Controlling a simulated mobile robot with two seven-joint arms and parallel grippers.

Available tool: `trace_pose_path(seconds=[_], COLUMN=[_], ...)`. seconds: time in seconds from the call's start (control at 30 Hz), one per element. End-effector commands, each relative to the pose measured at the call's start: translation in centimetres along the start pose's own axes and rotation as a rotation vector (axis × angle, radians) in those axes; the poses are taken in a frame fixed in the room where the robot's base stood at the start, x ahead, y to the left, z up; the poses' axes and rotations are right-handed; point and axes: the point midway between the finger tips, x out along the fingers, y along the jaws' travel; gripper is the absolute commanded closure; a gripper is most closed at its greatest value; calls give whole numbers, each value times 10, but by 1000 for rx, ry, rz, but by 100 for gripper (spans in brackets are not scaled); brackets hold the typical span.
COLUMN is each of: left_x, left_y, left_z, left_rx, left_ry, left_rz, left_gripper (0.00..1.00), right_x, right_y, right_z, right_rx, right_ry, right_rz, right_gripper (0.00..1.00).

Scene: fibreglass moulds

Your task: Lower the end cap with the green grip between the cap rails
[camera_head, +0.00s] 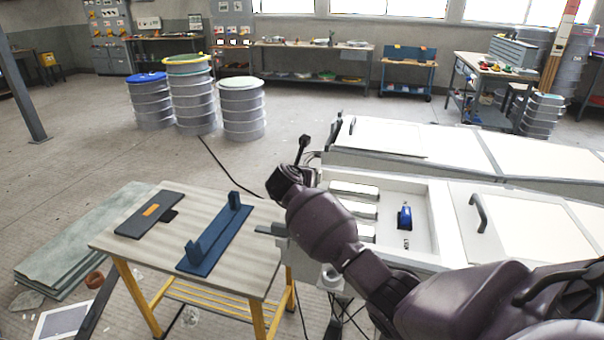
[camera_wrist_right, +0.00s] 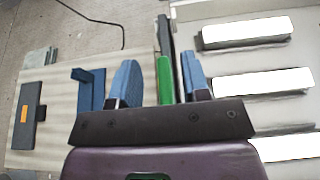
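In the right wrist view a green grip (camera_wrist_right: 164,82) stands between the two blue fingers of my right gripper (camera_wrist_right: 162,75), beside the mould's near end. A gap shows between the left finger and the green grip, so a firm hold cannot be made out. A dark upright edge (camera_wrist_right: 165,36) extends beyond the grip; I cannot tell whether it is the cap or a rail. In the head view my right arm hides the grip and fingers. The cap rails cannot be clearly told apart. My left gripper is not in view.
A white open mould (camera_head: 437,205) holds pale blocks (camera_head: 354,190) and a blue device (camera_head: 405,218). To its left, a small table (camera_head: 125,243) bears an empty blue stand (camera_head: 217,243) and a dark plate with an orange patch (camera_head: 138,220). Drums (camera_head: 243,110) stand farther back.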

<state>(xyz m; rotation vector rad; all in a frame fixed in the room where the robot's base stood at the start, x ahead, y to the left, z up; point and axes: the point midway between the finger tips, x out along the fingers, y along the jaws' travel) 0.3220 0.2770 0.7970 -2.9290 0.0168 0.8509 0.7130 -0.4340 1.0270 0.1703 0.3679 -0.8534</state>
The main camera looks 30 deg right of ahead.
Motion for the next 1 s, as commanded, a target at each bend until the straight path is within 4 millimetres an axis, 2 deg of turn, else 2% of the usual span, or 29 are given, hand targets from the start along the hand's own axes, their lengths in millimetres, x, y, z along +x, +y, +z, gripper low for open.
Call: trace_pose_path(seconds=[0.27, 0.47, 0.67, 1.0], left_x=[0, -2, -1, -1], left_y=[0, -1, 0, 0], left_z=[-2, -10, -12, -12], left_rx=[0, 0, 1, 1], left_ry=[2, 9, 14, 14], left_rz=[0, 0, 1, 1], left_gripper=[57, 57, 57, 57], right_x=[0, -8, -37, -97], right_y=[0, 1, 1, 0], right_z=[2, 14, 10, 10], right_rx=[0, 0, 3, 4], right_ry=[-1, -2, 1, 2], right_rz=[0, 2, 4, 2], right_gripper=[58, 58, 58, 58])
